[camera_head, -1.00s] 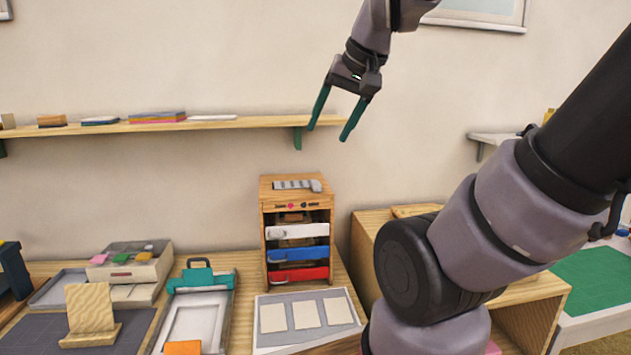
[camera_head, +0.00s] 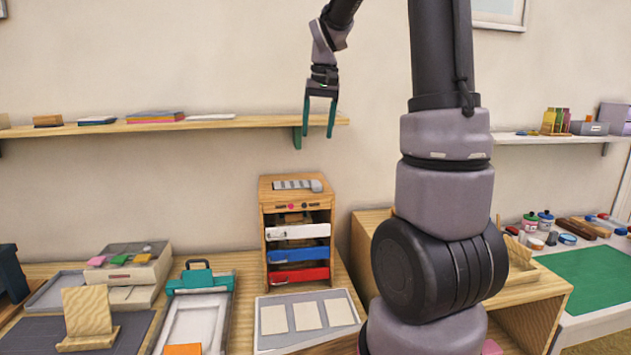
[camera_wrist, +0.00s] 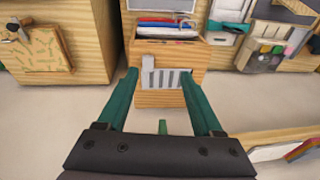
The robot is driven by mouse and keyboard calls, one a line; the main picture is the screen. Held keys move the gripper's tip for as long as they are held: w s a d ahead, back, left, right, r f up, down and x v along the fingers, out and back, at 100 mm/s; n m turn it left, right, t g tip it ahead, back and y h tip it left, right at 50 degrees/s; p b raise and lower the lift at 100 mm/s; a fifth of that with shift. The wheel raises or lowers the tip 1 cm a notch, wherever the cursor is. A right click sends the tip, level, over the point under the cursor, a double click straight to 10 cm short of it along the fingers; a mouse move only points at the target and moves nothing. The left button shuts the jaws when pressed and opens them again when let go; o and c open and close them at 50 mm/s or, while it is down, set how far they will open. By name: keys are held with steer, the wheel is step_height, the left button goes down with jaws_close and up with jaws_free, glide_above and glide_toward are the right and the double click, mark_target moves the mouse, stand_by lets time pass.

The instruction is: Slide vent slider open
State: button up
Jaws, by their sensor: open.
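The grey slatted vent (camera_head: 292,185) lies on top of the small wooden drawer cabinet (camera_head: 264,215). Its lighter end piece (camera_head: 316,186), which looks like the slider, is at the right end in the head view. In the wrist view the vent (camera_wrist: 172,79) shows between my fingers in the picture, with that piece (camera_wrist: 148,64) at its left. My gripper (camera_head: 319,128) has two green fingers, spread apart and empty. It hangs pointing down, well above the cabinet and touching nothing. How far the vent is open is too small to tell.
The cabinet holds white, blue and red drawers (camera_head: 298,253). A wooden wall shelf (camera_head: 170,124) with flat items runs left, its right end close to my gripper in the picture. A wooden box (camera_head: 365,240) stands right of the cabinet. The air above the cabinet looks clear.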

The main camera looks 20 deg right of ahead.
steer(key=g, duration=0.2)
glide_toward(317, 184)
steer(key=shift+n+h, duration=0.3)
steer(key=f, duration=0.8)
steer(key=shift+a+f, duration=0.25)
steer(key=shift+f, duration=0.1)
jaws_close()
stand_by(0.6)
